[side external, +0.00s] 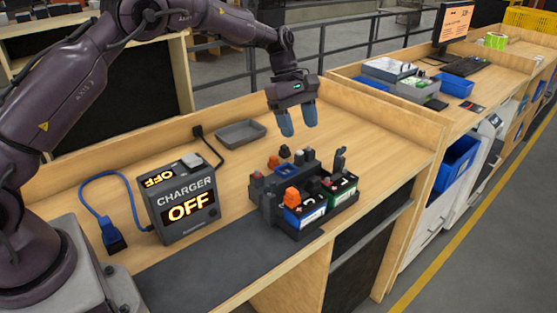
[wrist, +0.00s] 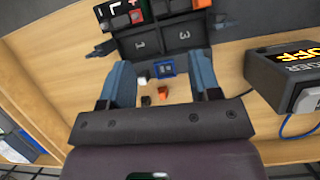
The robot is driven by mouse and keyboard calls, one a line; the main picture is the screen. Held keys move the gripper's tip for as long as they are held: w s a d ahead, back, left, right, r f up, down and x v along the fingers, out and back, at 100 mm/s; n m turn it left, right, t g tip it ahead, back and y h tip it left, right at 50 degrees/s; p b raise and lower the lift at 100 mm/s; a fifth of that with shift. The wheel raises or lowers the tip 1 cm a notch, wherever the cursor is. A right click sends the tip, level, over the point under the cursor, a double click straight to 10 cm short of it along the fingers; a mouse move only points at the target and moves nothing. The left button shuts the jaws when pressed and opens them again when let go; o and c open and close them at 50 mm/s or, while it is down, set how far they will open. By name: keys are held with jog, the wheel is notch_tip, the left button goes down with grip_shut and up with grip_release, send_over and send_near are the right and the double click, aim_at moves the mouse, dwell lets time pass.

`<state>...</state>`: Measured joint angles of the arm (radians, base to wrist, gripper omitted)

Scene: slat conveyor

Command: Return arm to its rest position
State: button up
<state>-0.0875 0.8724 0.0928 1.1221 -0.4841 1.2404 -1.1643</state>
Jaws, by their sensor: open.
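My gripper (side external: 298,121) is open and empty, held in the air above the wooden bench, above and behind the black battery holder. In the wrist view its two blue fingers (wrist: 163,85) stand wide apart, with nothing between them but bench and small parts seen below. The black holder (side external: 262,205) carries a blue battery (side external: 305,213) with an orange knob and a green battery (side external: 340,186). In the wrist view the holder (wrist: 150,45) shows at the top, with numbered bays 1 and 3 empty. My arm bends over the bench from the left.
The charger (side external: 182,200) reads OFF and stands left of the holder, a blue cable (side external: 88,205) beside it. A grey tray (side external: 241,133) lies behind. Small blocks, one orange (side external: 273,162), sit behind the holder. The bench right of the gripper (side external: 375,150) is clear.

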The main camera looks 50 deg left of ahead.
jog(key=s+r+m+t+y, duration=0.1)
jog(key=s+r+m, duration=0.3)
jog(key=s, duration=0.7)
jog(key=s+r+m+t+y, duration=0.2)
jog(key=s+r+m, duration=0.3)
jog(key=s, duration=0.6)
jog(key=s+r+m+t+y, duration=0.1)
jog(key=s+r+m+t, duration=0.1)
jog(key=s+r+m, duration=0.3)
jog(key=s+m, duration=0.3)
jog(key=s, duration=0.3)
jog(key=shift+d+r, duration=0.25)
jog(key=shift+d, duration=0.15)
